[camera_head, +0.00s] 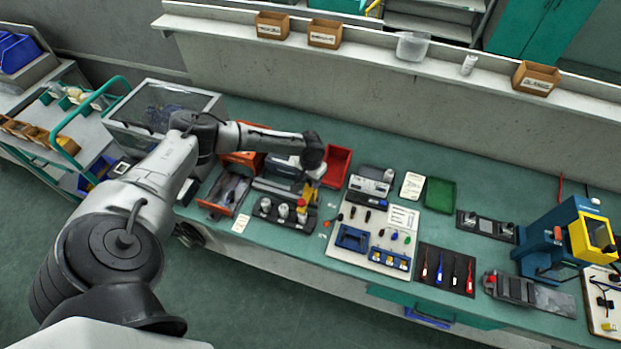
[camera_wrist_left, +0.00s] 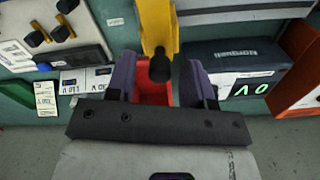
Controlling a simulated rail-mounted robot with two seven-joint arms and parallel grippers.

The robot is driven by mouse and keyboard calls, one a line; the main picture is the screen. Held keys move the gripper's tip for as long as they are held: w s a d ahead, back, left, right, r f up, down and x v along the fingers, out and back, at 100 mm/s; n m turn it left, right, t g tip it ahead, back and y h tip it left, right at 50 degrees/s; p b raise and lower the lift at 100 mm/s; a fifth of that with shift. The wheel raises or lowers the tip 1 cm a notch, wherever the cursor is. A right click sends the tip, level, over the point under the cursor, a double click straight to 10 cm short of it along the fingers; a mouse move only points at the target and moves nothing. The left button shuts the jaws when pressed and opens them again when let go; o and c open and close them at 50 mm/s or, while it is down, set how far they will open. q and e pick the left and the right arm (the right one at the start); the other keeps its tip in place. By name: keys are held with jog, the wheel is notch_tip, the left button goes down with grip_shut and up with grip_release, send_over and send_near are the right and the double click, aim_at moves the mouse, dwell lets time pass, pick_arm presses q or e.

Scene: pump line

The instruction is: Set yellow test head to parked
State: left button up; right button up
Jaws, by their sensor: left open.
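The yellow test head (camera_head: 304,199) shows in the head view just below my left gripper (camera_head: 312,172), at the right end of the dark test station (camera_head: 278,176). In the left wrist view the yellow test head (camera_wrist_left: 157,22) comes down from the top edge and carries a black knob (camera_wrist_left: 160,68). My left gripper (camera_wrist_left: 160,80) is open, with one finger on each side of the knob. I cannot tell whether a finger touches it. The station's display box (camera_wrist_left: 228,68), with green figures, is right of the fingers. My right gripper is out of view.
A red bin (camera_head: 338,166) stands right of my left gripper, close to it. An orange-edged drawer unit (camera_head: 224,192) is to the left. A white tool board (camera_head: 345,240), a green tray (camera_head: 438,194) and a blue-yellow machine (camera_head: 560,235) stand farther right.

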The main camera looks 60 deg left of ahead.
pick_arm(q)
grip_shut()
dwell(0.4)
